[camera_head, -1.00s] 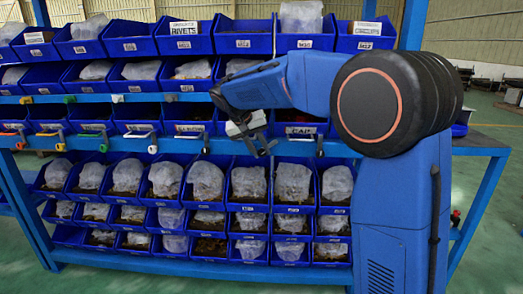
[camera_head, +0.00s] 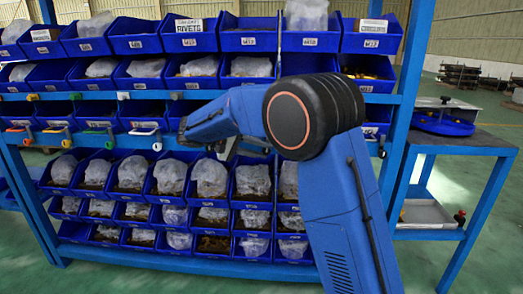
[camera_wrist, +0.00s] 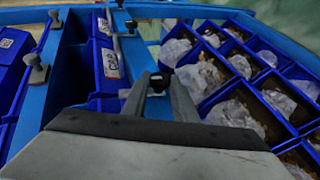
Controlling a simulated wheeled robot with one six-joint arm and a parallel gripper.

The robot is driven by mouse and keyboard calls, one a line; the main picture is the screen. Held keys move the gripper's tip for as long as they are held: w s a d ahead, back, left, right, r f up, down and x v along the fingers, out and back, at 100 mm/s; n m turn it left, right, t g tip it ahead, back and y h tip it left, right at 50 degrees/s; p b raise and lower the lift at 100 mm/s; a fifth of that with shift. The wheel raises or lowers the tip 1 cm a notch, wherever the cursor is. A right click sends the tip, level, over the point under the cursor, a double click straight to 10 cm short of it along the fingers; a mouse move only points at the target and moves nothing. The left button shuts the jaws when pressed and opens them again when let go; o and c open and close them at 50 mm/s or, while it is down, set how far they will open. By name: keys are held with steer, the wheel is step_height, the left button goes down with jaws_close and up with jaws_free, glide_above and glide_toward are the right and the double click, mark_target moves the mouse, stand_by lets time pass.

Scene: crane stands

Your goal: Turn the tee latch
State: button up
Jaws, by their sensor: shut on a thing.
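My gripper (camera_wrist: 160,95) is at the front blue rail of the bin rack, with its grey fingers closed around a dark-topped tee latch (camera_wrist: 160,78) in the wrist view. In the head view my gripper (camera_head: 228,148) is small and partly hidden by my own forearm, so the held latch cannot be made out there. Other tee latches with dark tops show along the rail in the wrist view, one at the left (camera_wrist: 38,70) and one higher up (camera_wrist: 55,18). How far the held latch is turned cannot be told.
The rack holds rows of blue bins (camera_head: 188,42), many with bagged parts; lower bins (camera_wrist: 240,108) lie close to my gripper. Coloured handles and knobs line the rails. A blue side table (camera_head: 460,143) stands at the right. Green floor is open beyond it.

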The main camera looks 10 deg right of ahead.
steer(key=shift+f+h, duration=0.1)
steer(key=shift+h, duration=0.2)
stand_by(0.4)
steer(key=o, duration=1)
steer(key=shift+o, duration=0.2)
steer(key=shift+a, duration=0.15)
steer(key=v, duration=1.7)
